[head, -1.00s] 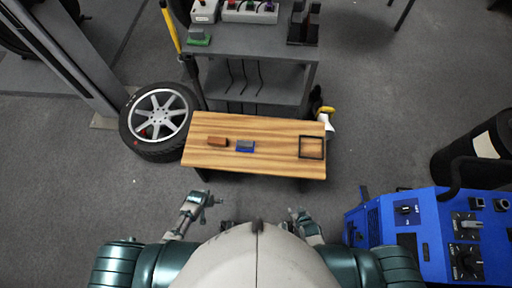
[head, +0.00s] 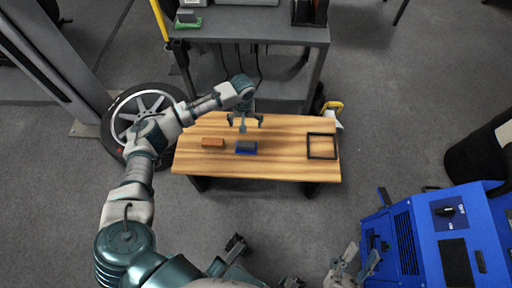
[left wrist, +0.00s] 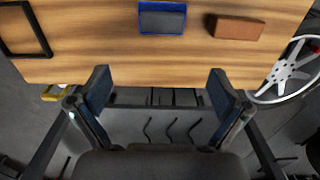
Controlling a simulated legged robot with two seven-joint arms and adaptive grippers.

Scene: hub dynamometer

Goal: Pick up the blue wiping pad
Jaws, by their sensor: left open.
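The blue wiping pad (head: 246,148) lies flat on the wooden table, left of the middle. It has a dark grey top with a blue border and shows at the top of the left wrist view (left wrist: 162,18). My left gripper (head: 243,124) hangs over the table's far part, just beyond the pad, pointing down. In the left wrist view my left gripper (left wrist: 160,88) is open and empty, and the pad lies outside its fingers. My right gripper (head: 360,262) is low at the front right, away from the table, with its fingers apart and nothing between them.
A brown block (head: 213,142) lies close left of the pad. A black square frame (head: 322,146) lies at the table's right end. A grey cart (head: 262,35) stands behind the table, a wheel (head: 122,112) at left, a blue machine (head: 440,230) at right.

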